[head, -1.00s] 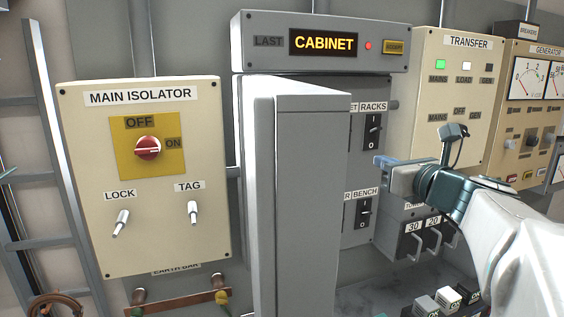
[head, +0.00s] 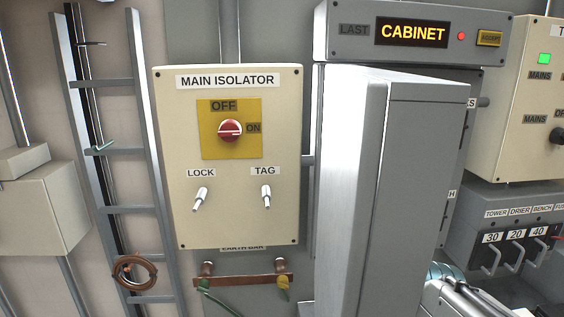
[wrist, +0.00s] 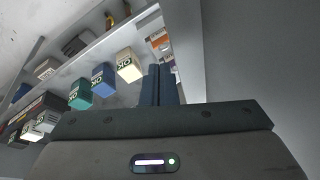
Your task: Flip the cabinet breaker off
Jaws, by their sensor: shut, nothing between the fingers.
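The grey cabinet (head: 425,180) stands right of centre in the head view with its door (head: 350,190) swung open toward me. The door hides the breakers inside; only the ends of two labels show past its right edge. In the head view my gripper is hidden behind the door, and part of my arm shows at the lower right.
An amber display (head: 411,32) above the cabinet reads CABINET beside a red lamp. The main isolator panel (head: 228,225) is left of the door, its red knob (head: 230,130) on yellow. Fuse handles (head: 515,250) stick out at right. Several lettered blocks (wrist: 103,78) lie left of my fingers.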

